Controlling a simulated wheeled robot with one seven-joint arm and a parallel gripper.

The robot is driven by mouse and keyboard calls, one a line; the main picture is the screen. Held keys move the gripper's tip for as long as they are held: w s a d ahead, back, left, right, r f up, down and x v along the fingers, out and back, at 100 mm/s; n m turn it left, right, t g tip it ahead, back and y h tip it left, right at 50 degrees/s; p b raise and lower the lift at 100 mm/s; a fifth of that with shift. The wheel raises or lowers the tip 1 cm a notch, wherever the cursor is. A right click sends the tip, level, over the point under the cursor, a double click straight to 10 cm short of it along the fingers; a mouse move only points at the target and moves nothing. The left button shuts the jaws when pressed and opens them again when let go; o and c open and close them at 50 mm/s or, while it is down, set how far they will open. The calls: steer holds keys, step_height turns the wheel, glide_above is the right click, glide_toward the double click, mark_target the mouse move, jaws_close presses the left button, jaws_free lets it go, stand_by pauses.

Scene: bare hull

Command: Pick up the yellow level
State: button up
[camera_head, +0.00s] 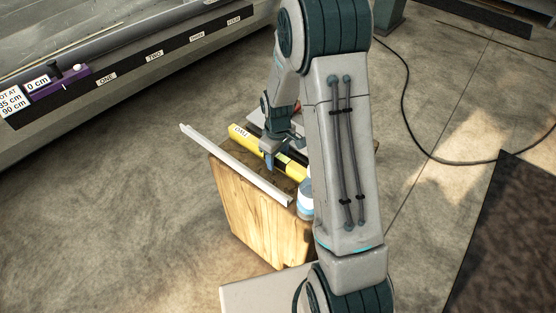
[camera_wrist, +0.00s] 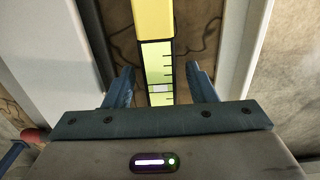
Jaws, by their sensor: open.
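My gripper (camera_head: 277,157) is over the level, seen partly behind my arm in the head view. In the wrist view my gripper (camera_wrist: 160,88) is open, with one blue finger on each side of the level and a gap at both sides.
A pale metal bar (camera_head: 235,165) lies along the box's near edge, left of the level. The wooden box (camera_head: 262,222) stands on the floor. A white and blue bottle (camera_head: 306,197) is close by, partly behind my arm. A labelled bench (camera_head: 130,68) is at upper left.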

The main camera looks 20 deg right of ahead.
jaws_close()
steer(key=shift+r, duration=0.15)
step_height(320, 180, up, 10)
steer(key=r+p, duration=0.1)
steer(key=p, duration=0.2)
steer(key=w+d+r+p, duration=0.3)
steer(key=w+d+p, duration=0.3)
steer(key=d+p, duration=0.1)
steer(key=shift+w+d+r+p, duration=0.2)
steer(key=shift+d+p, duration=0.1)
steer(key=shift+d, duration=0.5)
